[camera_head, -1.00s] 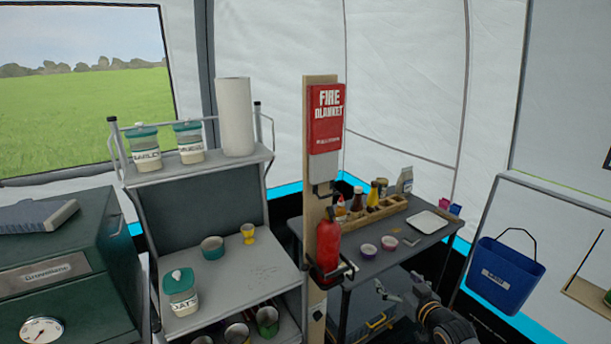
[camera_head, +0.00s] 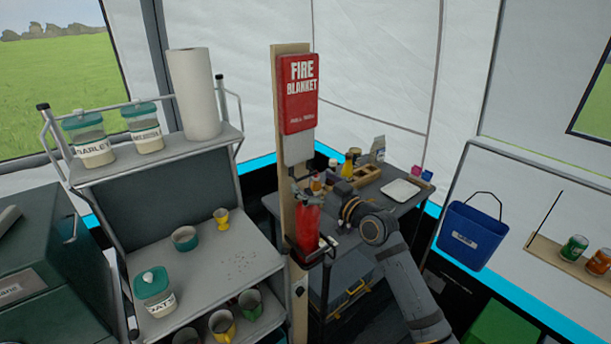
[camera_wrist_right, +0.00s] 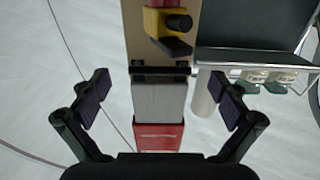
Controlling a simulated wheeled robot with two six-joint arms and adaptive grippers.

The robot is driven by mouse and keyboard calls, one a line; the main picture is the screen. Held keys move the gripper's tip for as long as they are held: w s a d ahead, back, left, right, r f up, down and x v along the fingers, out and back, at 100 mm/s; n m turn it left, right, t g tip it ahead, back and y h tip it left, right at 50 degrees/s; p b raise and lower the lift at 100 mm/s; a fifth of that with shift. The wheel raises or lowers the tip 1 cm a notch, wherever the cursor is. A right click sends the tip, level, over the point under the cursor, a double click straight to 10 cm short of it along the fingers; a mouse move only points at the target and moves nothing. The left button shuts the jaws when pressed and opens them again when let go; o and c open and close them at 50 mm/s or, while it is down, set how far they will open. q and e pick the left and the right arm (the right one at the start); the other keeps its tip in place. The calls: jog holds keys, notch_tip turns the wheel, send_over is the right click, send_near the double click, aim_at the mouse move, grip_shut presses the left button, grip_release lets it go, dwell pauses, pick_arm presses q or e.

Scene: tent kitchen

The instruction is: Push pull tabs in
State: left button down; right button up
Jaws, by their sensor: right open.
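The red fire blanket case (camera_head: 300,95) hangs on a wooden post, with a pale grey panel (camera_head: 298,150) showing below it. In the right wrist view the red case (camera_wrist_right: 158,136) and grey panel (camera_wrist_right: 160,101) appear upside down. Black parts (camera_wrist_right: 160,71), apparently the pull tabs, cross the panel's end. My right gripper (camera_wrist_right: 163,95) is open, one finger on each side of the panel, apart from it. In the head view my right gripper (camera_head: 335,188) is beside the post near the fire extinguisher, its fingers partly hidden. My left gripper is not in view.
The red fire extinguisher (camera_head: 308,224) is mounted on the post below the panel. A shelf unit (camera_head: 215,262) with jars stands left. A dark table (camera_head: 405,207) with bottles and a white tray is behind my right arm. A blue bucket (camera_head: 472,236) hangs right.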

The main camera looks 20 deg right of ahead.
jog(key=shift+x, duration=1.1)
jog(key=shift+w+a, duration=0.1)
jog(key=shift+w, duration=0.2)
